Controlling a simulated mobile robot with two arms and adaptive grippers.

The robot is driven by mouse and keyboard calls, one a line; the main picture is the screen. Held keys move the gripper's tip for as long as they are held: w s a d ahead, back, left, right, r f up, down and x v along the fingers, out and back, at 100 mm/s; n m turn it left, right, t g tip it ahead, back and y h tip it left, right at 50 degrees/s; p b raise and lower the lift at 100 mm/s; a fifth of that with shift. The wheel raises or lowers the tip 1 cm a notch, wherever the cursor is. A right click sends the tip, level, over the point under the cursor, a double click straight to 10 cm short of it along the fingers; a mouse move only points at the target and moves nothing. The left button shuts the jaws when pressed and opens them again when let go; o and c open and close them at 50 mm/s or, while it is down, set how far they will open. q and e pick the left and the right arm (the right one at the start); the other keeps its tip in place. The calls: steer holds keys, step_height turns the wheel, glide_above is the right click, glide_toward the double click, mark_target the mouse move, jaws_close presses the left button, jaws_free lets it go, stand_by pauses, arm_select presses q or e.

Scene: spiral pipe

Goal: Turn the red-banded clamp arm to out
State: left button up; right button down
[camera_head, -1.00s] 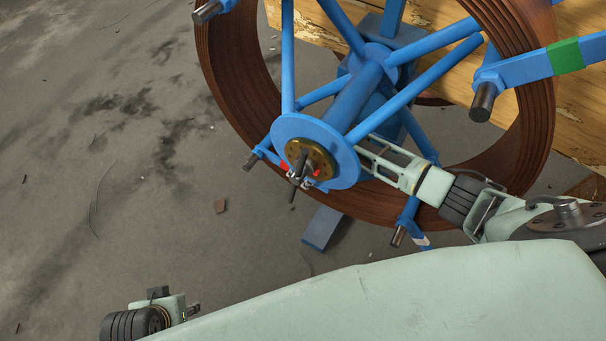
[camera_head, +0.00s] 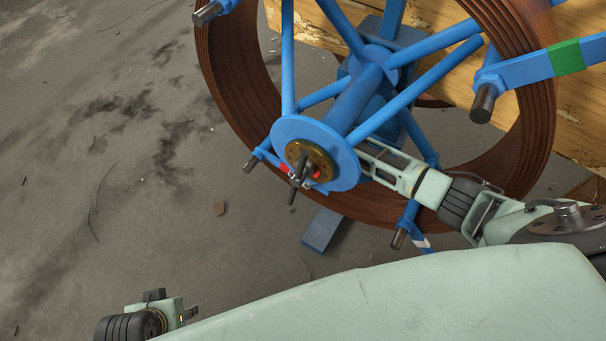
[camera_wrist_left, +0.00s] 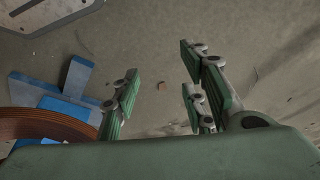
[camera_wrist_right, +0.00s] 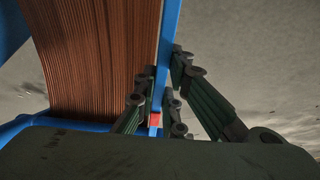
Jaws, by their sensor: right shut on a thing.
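The red-banded clamp arm is a blue bar with a red band (camera_wrist_right: 155,119), seen in the right wrist view. My right gripper (camera_wrist_right: 158,85) is shut around this bar, with the band low between its fingers. In the head view, red patches (camera_head: 284,168) show at the edge of the blue hub disc (camera_head: 345,165), beside the brass hub and dark handle (camera_head: 299,170). My right arm reaches in from the right, and the disc hides part of its gripper. My left gripper (camera_wrist_left: 160,85) is open and empty in the left wrist view.
The brown spiral pipe coil (camera_head: 232,95) surrounds the blue spoked frame. A green-banded arm (camera_head: 566,56) is at upper right and a white-banded one (camera_head: 422,242) below. A wooden beam (camera_head: 575,110) is behind. The grey floor at left is mostly clear.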

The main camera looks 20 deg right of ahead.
steer(key=shift+f, duration=0.15)
step_height(320, 180, down, 3)
steer(key=t+b, duration=0.1)
steer(key=b, duration=0.1)
steer(key=shift+y+b, duration=0.35)
steer(key=shift+y, duration=0.05)
arm_select(q)
steer(key=w+d+r+t+h+b, duration=0.1)
steer(key=w+d+r+t+b, duration=0.1)
steer(key=w+r+t, duration=0.3)
steer(key=w+d+r+t+h+b, duration=0.2)
steer(key=w+r+t, duration=0.4)
steer(key=w+r, duration=0.4)
steer(key=shift+w+d+r+m+b, duration=0.35)
steer(key=shift+d+r+b, duration=0.1)
steer(key=shift+d, duration=0.55)
arm_select(e)
steer(key=shift+w+a+f+t+y, duration=0.25)
steer(key=shift+f+t+y, duration=0.2)
steer(key=shift+f+t, duration=0.15)
steer(key=shift+w+a+f+t+y, duration=0.15)
steer(key=shift+w+f+t+y, duration=0.1)
steer(key=shift+f+t+y, duration=0.3)
